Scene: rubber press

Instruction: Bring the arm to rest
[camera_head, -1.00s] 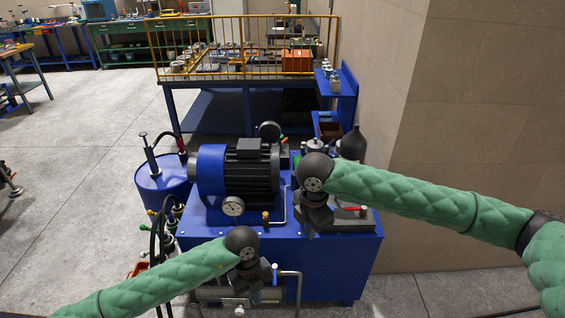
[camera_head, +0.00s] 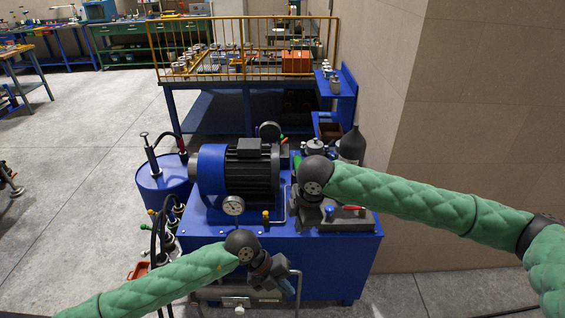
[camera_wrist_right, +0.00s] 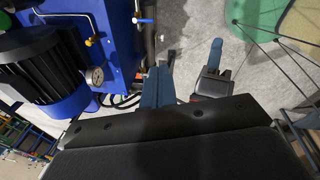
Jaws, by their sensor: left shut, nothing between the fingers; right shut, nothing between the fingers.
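My left gripper (camera_head: 287,288) is the lower one, tilted down to the right in front of the blue machine's lower front. Its fingers look closed and empty. My right gripper (camera_head: 303,222) hangs pointing down over the right part of the machine's top; its fingertips are mostly hidden in the head view. In the right wrist view, my right gripper's blue fingers (camera_wrist_right: 158,86) are together with nothing between them. My left gripper (camera_wrist_right: 213,68) also shows there, to the right of them.
The blue press unit (camera_head: 335,255) with its black motor (camera_head: 250,172) and gauge (camera_head: 233,205) stands close to both grippers. A blue drum (camera_head: 160,187) stands left, and a black bottle (camera_head: 352,145) behind. A beige wall (camera_head: 480,120) is at right. Open floor (camera_head: 70,180) lies left.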

